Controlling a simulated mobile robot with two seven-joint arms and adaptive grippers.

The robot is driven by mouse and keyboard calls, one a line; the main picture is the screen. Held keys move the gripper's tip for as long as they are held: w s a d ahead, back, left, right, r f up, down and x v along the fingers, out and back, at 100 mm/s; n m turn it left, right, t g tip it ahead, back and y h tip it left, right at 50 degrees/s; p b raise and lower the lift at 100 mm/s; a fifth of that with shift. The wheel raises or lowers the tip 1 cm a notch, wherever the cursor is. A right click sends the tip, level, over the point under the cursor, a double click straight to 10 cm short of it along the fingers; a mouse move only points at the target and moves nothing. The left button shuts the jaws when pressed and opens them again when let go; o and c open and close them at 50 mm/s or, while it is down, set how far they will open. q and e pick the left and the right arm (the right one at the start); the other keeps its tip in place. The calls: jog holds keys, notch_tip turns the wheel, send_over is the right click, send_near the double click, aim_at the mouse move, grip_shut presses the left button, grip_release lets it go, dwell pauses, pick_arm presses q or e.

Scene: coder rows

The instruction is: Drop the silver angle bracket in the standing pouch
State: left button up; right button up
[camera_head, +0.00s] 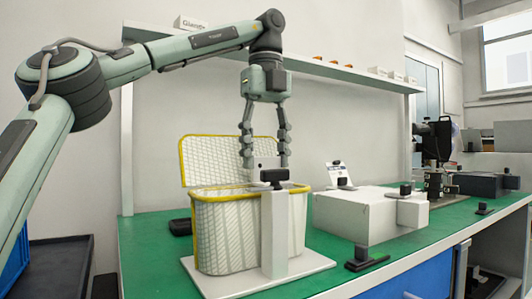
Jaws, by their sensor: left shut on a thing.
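The standing pouch (225,235) is white and ribbed with a yellow rim. It stands upright on a white base plate with its flap raised at the back, and its mouth is open at the top. My left gripper (266,164) comes down from above with its fingers pointing down over the pouch's mouth. It is shut on a pale piece between its fingertips, which looks like the silver angle bracket (264,161); a small dark hole shows in it, but its outline blends into the wall. The pouch's inside is hidden. My right gripper is not in view.
A white post (274,235) with a black clip stands at the pouch's front. A white block fixture (370,213) with black clamps sits to the right on the green bench (150,262). A shelf (340,70) runs along the wall behind. A dark machine (436,150) stands farther right.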

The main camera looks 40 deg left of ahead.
pick_arm(q)
jog(key=shift+f+b, duration=0.55)
jog(key=shift+f, duration=0.2)
jog(key=o, duration=1.3)
jog(key=shift+r, duration=0.15)
